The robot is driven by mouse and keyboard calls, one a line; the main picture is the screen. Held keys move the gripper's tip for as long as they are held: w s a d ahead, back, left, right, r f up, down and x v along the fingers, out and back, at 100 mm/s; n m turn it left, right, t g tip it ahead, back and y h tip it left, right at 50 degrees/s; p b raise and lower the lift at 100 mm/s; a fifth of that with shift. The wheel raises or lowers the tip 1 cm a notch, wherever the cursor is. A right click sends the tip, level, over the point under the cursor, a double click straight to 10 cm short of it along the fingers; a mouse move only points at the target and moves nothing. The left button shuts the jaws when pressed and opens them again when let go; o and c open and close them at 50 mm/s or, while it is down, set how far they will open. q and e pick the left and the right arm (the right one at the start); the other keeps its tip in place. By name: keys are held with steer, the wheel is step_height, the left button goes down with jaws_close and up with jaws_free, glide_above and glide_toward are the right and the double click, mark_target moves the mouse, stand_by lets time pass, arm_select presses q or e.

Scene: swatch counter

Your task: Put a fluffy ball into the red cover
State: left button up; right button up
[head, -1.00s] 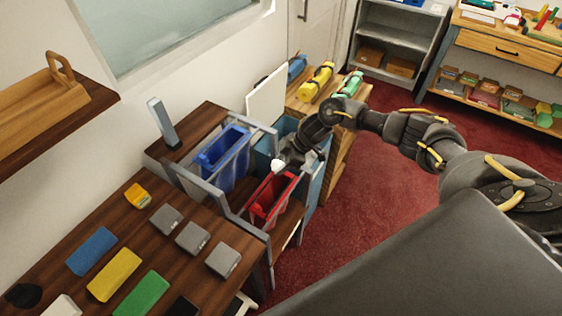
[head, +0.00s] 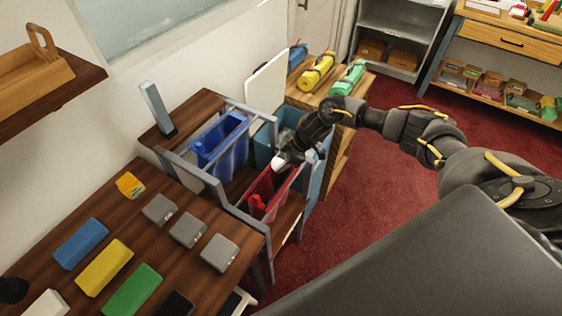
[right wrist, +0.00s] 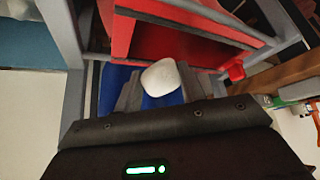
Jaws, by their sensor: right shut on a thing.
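My right gripper (head: 281,160) is shut on a white fluffy ball (head: 277,163), which also shows between the fingers in the right wrist view (right wrist: 160,77). The red cover (head: 264,195) hangs open in a grey frame, right of a blue cover (head: 222,145). The gripper is at the far end of the red cover, close to its rim; I cannot tell whether the ball is inside the opening. In the right wrist view the red cover (right wrist: 180,45) lies just beyond the ball. My left gripper is not in view.
The grey frame (head: 221,198) stands around the covers. A brown table (head: 75,243) at the left holds grey blocks (head: 188,229) and coloured blocks (head: 105,266). A teal bin (head: 290,120) is behind the gripper. Red carpet (head: 370,220) is open at the right.

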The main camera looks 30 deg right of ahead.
steer(key=shift+d+f, duration=0.15)
steer(key=shift+d, duration=0.05)
steer(key=shift+s+d+f, duration=0.2)
stand_by(0.3)
steer(key=o, duration=1.3)
step_height(320, 180, up, 6)
steer(key=p, duration=0.6)
steer(key=shift+r, duration=0.1)
